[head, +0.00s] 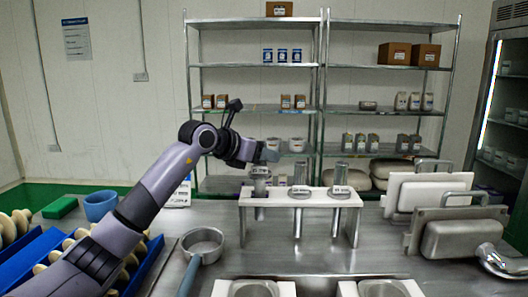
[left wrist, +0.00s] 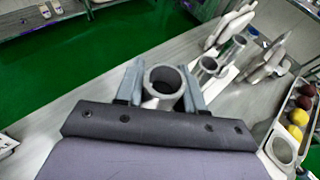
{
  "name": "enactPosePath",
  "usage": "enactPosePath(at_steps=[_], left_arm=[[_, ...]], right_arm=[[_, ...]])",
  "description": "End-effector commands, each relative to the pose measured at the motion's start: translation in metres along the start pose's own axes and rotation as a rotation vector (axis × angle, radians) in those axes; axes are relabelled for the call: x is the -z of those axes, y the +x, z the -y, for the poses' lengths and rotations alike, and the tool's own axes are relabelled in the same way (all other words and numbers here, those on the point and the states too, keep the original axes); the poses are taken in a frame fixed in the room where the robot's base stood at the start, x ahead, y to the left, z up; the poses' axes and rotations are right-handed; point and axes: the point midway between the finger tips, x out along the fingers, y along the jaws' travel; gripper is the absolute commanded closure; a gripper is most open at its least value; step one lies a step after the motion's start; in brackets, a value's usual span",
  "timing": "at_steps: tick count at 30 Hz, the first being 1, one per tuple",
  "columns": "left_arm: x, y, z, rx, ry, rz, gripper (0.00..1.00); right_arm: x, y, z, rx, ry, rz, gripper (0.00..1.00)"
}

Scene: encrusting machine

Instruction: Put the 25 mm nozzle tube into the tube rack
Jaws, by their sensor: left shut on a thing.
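My left gripper (head: 264,157) is shut on a grey metal nozzle tube (head: 260,186) above the left end of the white tube rack (head: 319,199). The tube is upright; its label is too small to read surely. In the left wrist view the open top of the tube (left wrist: 163,82) sits between the two fingers. Two other tubes stand in the rack, a middle one (head: 300,191) and a taller-standing right one (head: 340,180). My right gripper is not in view.
A saucepan (head: 203,244) and a blue bowl (head: 99,205) stand on the steel table at left, near blue trays with pale rounds. White and metal machine parts (head: 462,238) stand at right. White-framed openings lie in front. Shelving stands behind.

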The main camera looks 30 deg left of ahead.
Motion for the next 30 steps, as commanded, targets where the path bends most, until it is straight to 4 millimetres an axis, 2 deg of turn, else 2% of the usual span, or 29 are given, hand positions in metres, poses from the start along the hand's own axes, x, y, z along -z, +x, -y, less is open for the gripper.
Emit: enactPosePath(at_steps=[18,30], left_arm=[[0.042,0.017,0.0,0.0,-0.001,0.001,1.0],[0.046,0.019,0.0,0.001,-0.002,-0.002,1.0]], right_arm=[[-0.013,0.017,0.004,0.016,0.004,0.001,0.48],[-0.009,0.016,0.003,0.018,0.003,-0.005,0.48]])
